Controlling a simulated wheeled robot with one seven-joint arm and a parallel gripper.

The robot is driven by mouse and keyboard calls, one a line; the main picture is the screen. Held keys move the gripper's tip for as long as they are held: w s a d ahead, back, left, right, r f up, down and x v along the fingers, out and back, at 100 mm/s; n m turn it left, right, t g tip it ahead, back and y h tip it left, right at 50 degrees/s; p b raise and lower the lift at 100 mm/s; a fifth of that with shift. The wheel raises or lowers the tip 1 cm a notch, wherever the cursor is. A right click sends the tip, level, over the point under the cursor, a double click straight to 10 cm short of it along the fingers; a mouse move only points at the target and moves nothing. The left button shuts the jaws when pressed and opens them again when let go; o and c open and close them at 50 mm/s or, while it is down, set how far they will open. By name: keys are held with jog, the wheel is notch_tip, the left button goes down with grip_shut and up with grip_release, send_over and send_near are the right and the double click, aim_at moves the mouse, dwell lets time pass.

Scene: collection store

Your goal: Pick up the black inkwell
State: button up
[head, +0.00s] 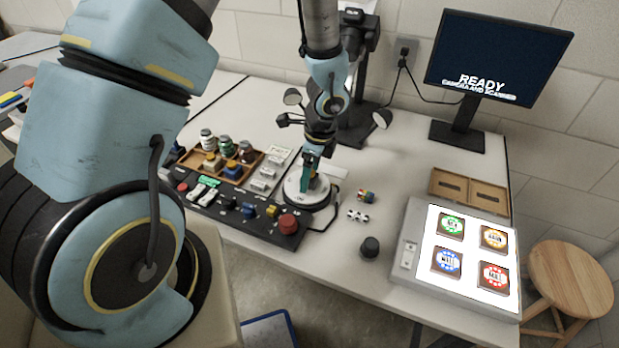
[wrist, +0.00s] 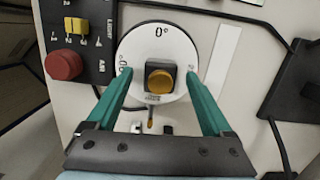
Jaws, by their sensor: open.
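The black inkwell (wrist: 160,76), a small dark square block with an amber top, stands on a white round turntable (wrist: 133,45) marked with degrees. My gripper (wrist: 159,82) is open, with its teal fingers to the left and right of the inkwell in the wrist view. Gaps show between both fingers and the inkwell, so it is not held. In the head view, my gripper (head: 307,177) points down over the turntable (head: 293,193), and its fingers mostly hide the inkwell.
A black control panel (head: 230,205) with a red button (head: 288,223) lies left of the turntable. A wooden tray (head: 190,159) of bottles is behind it. A camera stand (head: 357,125) rises close behind my arm. A dark knob-shaped object (head: 370,247) and a lit panel (head: 463,232) are at right.

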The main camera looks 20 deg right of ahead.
jog(key=shift+c, duration=0.2)
grip_shut()
dwell(0.4)
